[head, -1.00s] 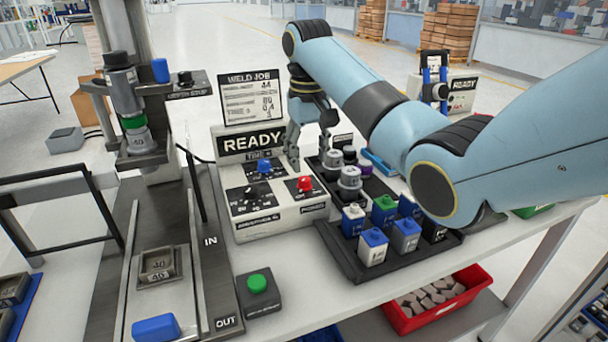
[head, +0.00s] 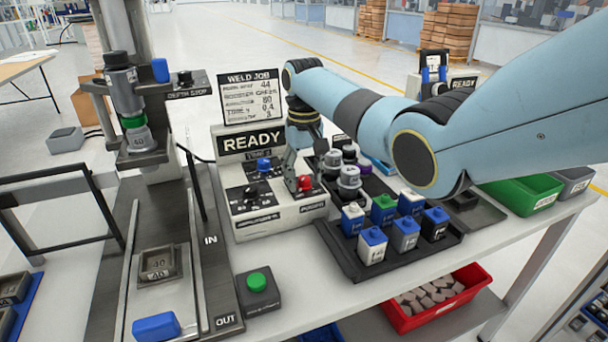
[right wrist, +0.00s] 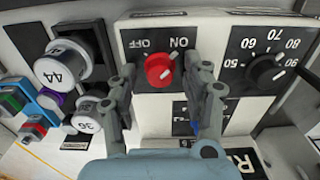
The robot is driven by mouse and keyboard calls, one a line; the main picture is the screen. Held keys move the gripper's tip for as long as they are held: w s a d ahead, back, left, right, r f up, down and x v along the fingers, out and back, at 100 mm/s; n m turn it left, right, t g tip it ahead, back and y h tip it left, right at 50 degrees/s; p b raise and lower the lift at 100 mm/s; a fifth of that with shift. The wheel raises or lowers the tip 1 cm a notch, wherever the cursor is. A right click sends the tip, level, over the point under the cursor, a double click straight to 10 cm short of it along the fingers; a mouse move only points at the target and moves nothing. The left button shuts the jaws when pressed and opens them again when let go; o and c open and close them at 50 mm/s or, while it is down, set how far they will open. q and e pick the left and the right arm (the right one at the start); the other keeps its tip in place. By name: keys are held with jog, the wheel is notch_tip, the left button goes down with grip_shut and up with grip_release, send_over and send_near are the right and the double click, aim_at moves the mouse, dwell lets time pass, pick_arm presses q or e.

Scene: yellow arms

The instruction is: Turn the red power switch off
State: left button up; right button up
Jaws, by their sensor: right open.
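The red power switch (head: 304,183) is a round knob on the right side of the white control box (head: 282,217). The right wrist view shows the red knob (right wrist: 160,70) below the printed words OFF and ON, its white mark turned toward ON. My right gripper (head: 295,184) is open at the red knob, coming down from above. In the right wrist view its two fingertips (right wrist: 163,68) stand on either side of the knob, with small gaps visible. My left gripper is not in view.
A blue knob (head: 263,165) and a READY display (head: 252,141) are on the same box. A green button (head: 257,282) is in front. The press column (head: 125,90) is at left.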

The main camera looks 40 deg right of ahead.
grip_shut()
dwell(0.3)
